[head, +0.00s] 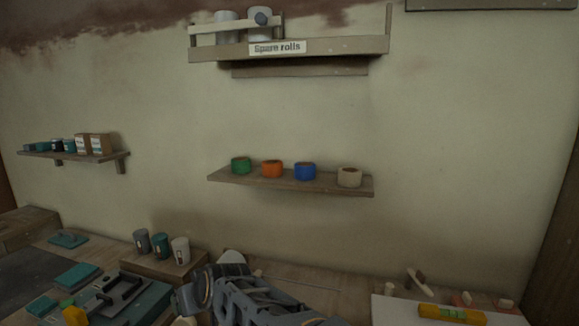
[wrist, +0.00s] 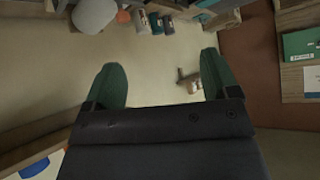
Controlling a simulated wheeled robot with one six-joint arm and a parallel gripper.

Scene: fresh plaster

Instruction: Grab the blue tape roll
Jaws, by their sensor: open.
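The blue tape roll (head: 305,172) sits on the middle wall shelf (head: 290,184). It stands between an orange roll (head: 272,169) on its left and a cream roll (head: 349,177) on its right. A green roll (head: 241,165) is at the shelf's left end. My gripper (wrist: 160,68) shows two green fingers spread apart in the wrist view, with nothing between them. In the head view my arm is low at the bottom centre, well below and apart from the shelf. I cannot make out the blue roll for sure in the wrist view.
An upper shelf (head: 330,47) labelled "Spare rolls" hangs above. A small left shelf (head: 75,154) holds boxes and jars. Several cans (head: 161,245) stand on the bench beside my arm. A yellow tool (head: 450,313) lies at right. The wall around the middle shelf is clear.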

